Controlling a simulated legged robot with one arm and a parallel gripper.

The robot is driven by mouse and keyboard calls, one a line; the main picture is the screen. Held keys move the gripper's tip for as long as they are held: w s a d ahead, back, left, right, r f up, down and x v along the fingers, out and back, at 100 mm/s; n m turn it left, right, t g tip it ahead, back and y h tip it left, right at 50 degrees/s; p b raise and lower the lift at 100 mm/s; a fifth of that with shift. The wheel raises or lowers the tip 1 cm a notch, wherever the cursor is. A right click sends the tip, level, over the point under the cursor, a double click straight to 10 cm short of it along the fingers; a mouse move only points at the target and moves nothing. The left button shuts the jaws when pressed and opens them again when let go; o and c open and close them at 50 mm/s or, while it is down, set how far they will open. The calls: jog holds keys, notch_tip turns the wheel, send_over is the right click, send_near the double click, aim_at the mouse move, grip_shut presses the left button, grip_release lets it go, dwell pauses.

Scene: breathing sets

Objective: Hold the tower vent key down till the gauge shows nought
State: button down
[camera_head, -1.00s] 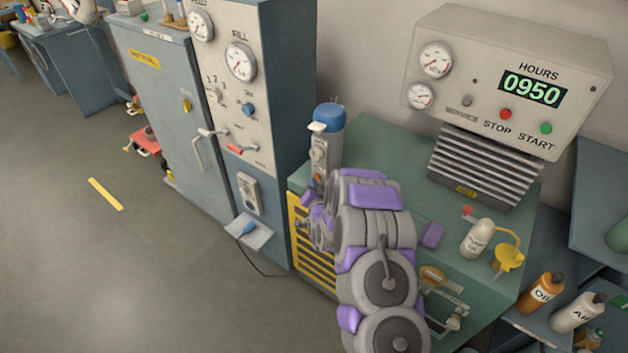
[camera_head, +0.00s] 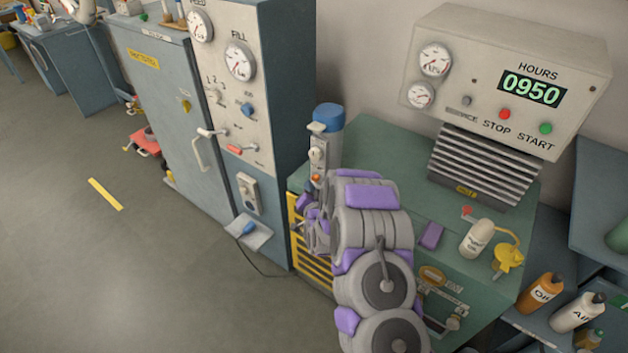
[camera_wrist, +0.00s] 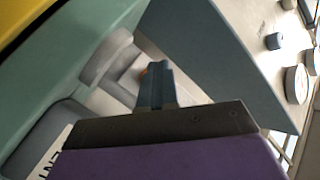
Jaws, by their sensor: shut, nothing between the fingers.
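The tower (camera_head: 328,142) is an upright grey column with a blue cap, at the left end of the green machine. A small pale gauge (camera_head: 317,154) is on its front; its reading is too small to make out. A small orange part (camera_head: 316,178) sits below the gauge and may be the vent key. My gripper (camera_head: 308,222) is low in front of the tower, partly hidden by my arm. In the wrist view my gripper (camera_wrist: 155,72) is shut and empty, its tips close to an orange spot (camera_wrist: 144,72). I cannot tell whether they touch.
The green machine (camera_head: 375,150) carries a control box (camera_head: 560,75) showing 0950 hours. A tall blue panel cabinet (camera_head: 285,100) stands close on the left. The floor (camera_head: 150,270) at left is open.

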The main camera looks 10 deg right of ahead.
jog(key=shift+s+a, duration=0.1)
jog(key=shift+s+a, duration=1.65)
jog(key=shift+s, duration=0.15)
jog(key=shift+r, duration=0.1)
jog(key=s+r+n+g+y, duration=0.2)
jog(key=s+r+n+g, duration=0.2)
jog(key=s+r+g, duration=0.6)
jog(key=s+d+r+n+g+h, duration=0.1)
jog(key=s+d+r+g, duration=0.1)
jog(key=s, duration=1.1)
jog(key=s+d+r+n+g+h, duration=0.1)
jog(key=s+d+r+g, duration=0.2)
jog(key=s, duration=1.1)
jog(key=s+d+r+g, duration=0.3)
jog(key=s+d+r, duration=0.2)
jog(key=s, duration=0.9)
notch_tip(320, 180, up, 3)
jog(key=shift+s+d+r+n+h, duration=0.15)
jog(key=shift+s+d+n+h, duration=0.1)
jog(key=shift+n+h, duration=0.15)
